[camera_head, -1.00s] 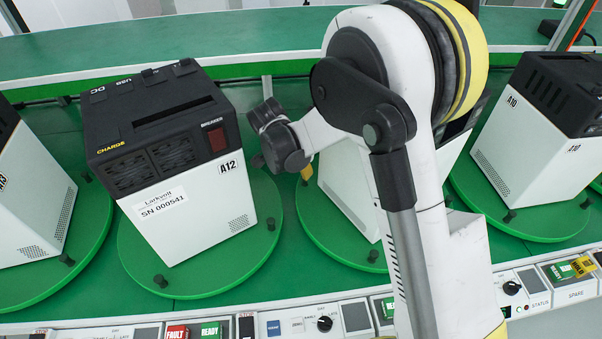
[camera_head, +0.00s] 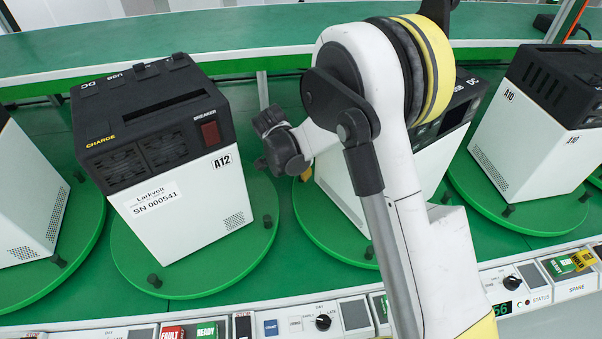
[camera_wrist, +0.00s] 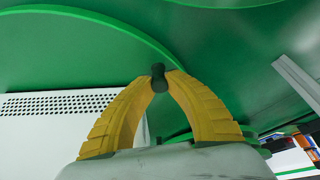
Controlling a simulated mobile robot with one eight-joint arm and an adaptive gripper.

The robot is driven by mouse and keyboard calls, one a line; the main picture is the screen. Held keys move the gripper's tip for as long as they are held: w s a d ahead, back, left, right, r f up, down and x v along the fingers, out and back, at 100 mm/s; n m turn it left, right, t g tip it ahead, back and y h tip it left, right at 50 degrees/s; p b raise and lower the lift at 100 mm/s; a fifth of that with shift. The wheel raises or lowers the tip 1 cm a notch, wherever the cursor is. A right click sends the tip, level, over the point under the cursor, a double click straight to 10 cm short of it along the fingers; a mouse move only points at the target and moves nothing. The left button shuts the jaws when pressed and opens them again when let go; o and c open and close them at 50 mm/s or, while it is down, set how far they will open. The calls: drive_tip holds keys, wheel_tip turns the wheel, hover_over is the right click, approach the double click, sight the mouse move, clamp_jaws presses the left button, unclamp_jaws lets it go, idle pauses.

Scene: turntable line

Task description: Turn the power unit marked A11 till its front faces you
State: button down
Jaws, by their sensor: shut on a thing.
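The power unit (camera_head: 345,190) between A12 and A10 stands on a round green turntable (camera_head: 318,224). My arm covers much of it and I cannot read its mark. Its white side shows left of my arm, and part of a dark panel with fittings shows to the right. My gripper (camera_head: 306,174) is low at the turntable's left edge. In the wrist view my gripper's yellow fingers (camera_wrist: 158,82) are shut on a small dark peg (camera_wrist: 157,72) at the turntable's rim. A white vented wall of the unit (camera_wrist: 45,130) is close on the left there.
Unit A12 (camera_head: 185,215) stands on its own turntable to the left. Unit A10 (camera_head: 525,145) stands to the right. A control strip with buttons and knobs (camera_head: 323,322) runs along the front. A green ledge (camera_head: 200,50) runs behind the units.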

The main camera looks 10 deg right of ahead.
drive_tip(key=w+d+m, duration=0.1)
drive_tip(key=w, duration=0.1)
drive_tip(key=w+d+m+g, duration=0.1)
drive_tip(key=w+d+m, duration=0.1)
drive_tip(key=w, duration=0.1)
drive_tip(key=w+d+m, duration=0.1)
drive_tip(key=w+d, duration=0.1)
drive_tip(key=w, duration=0.1)
drive_tip(key=shift+m+g+h, duration=0.4)
drive_tip(key=shift+s, duration=0.1)
drive_tip(key=c, duration=1.6)
unclamp_jaws()
drive_tip(key=v, duration=1.2)
